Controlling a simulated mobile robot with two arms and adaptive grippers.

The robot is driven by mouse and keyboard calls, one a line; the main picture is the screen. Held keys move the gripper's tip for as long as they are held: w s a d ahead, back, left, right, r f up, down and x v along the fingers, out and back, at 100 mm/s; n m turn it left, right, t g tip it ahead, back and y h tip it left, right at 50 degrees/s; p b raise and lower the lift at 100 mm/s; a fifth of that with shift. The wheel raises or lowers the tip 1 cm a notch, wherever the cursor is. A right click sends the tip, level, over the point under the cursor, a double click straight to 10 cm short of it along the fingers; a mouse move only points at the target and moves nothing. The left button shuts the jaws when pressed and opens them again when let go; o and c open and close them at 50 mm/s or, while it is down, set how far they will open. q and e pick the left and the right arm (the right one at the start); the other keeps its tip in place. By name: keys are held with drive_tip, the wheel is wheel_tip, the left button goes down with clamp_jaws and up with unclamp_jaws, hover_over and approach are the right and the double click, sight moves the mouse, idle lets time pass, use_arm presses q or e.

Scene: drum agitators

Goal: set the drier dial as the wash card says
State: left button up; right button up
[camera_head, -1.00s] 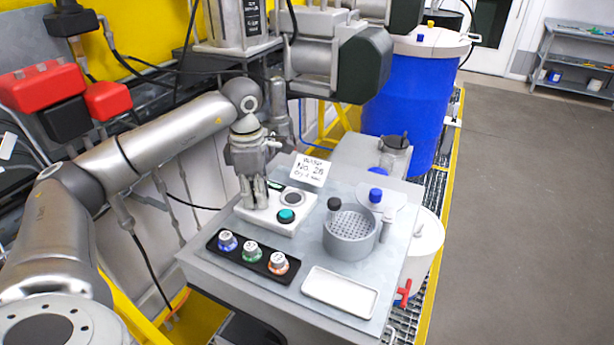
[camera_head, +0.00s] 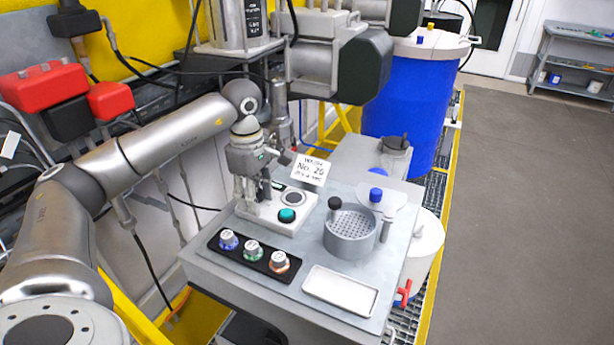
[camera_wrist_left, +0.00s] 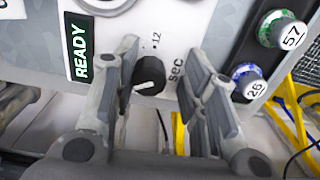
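The drier (camera_head: 262,222) is a white box with a round port, a teal button (camera_head: 287,215) and a screen. In the left wrist view its screen (camera_wrist_left: 79,46) reads READY. The drier dial (camera_wrist_left: 149,74) is a small black knob with a white line, near the marks "12" and "sec". My left gripper (camera_head: 257,210) points down over the drier's left end. In the left wrist view its fingers (camera_wrist_left: 158,100) are apart, either side of the dial, with gaps visible. The wash card (camera_head: 308,169) stands behind, seemingly reading No. 26; its smaller line is blurred. My right gripper is not in view.
A black tray (camera_head: 238,259) of numbered vials lies in front of the drier. A blue drum (camera_head: 405,105) is behind.

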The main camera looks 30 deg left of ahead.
use_arm(q)
drive_tip(key=shift+w, duration=0.2)
drive_tip(key=shift+w+r+p, duration=0.15)
drive_tip(key=shift+r+p, duration=0.3)
drive_tip(key=shift+r, duration=0.05)
wheel_tip(320, 180, up, 5)
drive_tip(key=p, duration=0.4)
drive_tip(key=shift+r, duration=0.1)
